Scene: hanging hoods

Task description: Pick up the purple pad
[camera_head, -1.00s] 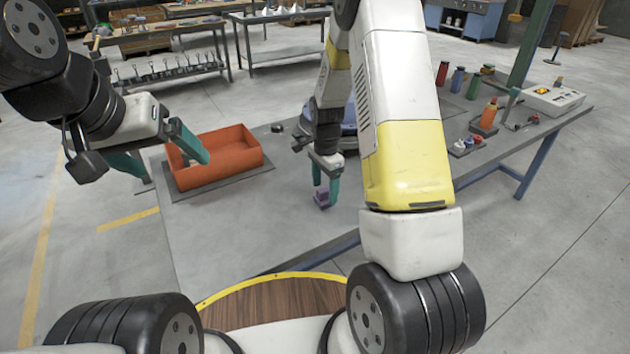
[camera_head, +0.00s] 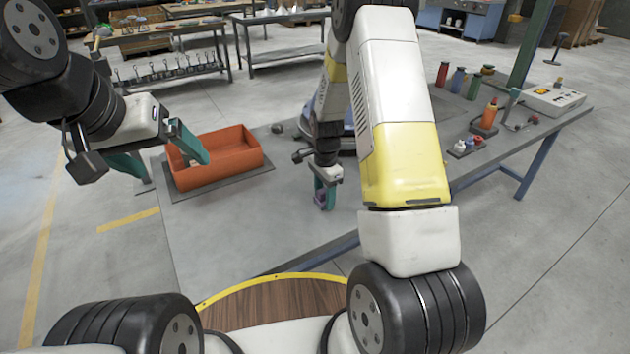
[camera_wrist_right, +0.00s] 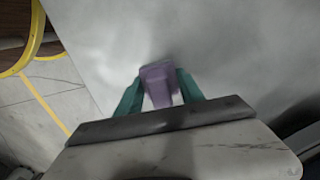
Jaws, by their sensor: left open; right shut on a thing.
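The purple pad (camera_wrist_right: 158,82) is between the two teal fingers of my right gripper (camera_wrist_right: 160,92) in the right wrist view. In the head view my right gripper (camera_head: 325,196) points down over the grey table, and the purple pad (camera_head: 320,198) shows only in part between its fingers. The right gripper is shut on the pad. I cannot tell whether the pad still touches the table. My left gripper (camera_head: 168,160) is open and empty, to the left of the orange bin.
An orange bin (camera_head: 240,157) stands on a dark mat at the table's left. Several bottles, a small rack of knobs (camera_head: 466,147) and a control box (camera_head: 552,98) are at the right. A blue object is partly hidden behind my right arm. The table's (camera_head: 225,235) front left is clear.

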